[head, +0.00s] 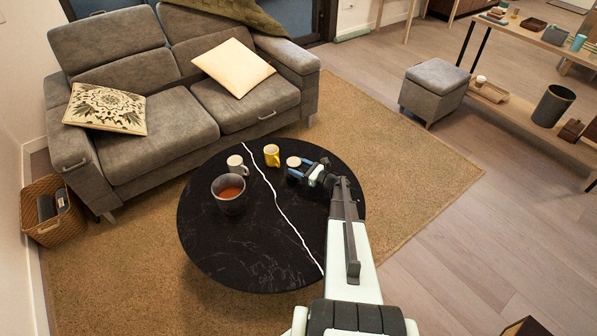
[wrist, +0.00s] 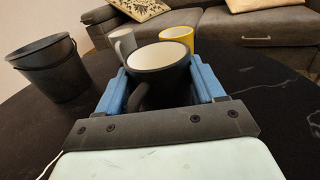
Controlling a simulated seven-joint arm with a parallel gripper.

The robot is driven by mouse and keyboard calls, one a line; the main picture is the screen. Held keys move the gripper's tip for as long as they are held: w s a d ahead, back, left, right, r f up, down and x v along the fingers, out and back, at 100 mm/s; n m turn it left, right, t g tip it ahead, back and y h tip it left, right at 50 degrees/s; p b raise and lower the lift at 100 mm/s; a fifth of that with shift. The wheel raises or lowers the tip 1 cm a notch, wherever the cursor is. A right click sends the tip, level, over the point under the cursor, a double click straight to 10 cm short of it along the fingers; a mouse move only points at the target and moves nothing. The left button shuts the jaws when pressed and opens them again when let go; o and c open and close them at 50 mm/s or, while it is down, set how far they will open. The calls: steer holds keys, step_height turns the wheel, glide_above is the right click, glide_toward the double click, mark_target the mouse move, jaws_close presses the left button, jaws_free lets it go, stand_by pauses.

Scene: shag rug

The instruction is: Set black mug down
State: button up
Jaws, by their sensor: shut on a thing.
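The black mug (wrist: 158,60) with a white inside is upright between the blue fingers of my gripper (wrist: 163,82), which is shut on it. Its handle points back toward the wrist camera. In the head view the mug (head: 293,161) shows as a pale rim at the tip of my gripper (head: 301,174), over the right back part of the round black table (head: 245,262). I cannot tell whether its base touches the table; the fingers and gripper hide its lower part.
A yellow mug (head: 272,156) stands just left of the held mug, and a white mug (head: 236,166) farther left. A dark bucket (head: 229,203) with reddish-brown contents stands left of them. The table's front and middle are clear. A grey sofa (head: 160,131) is behind.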

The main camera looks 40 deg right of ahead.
steer(key=shift+f, duration=1.05)
steer(key=shift+f, duration=0.2)
steer(key=o, duration=1.3)
steer(key=shift+c, duration=0.2)
steer(key=shift+r, duration=0.2)
steer(key=v, duration=1.2)
steer(key=shift+d, duration=0.1)
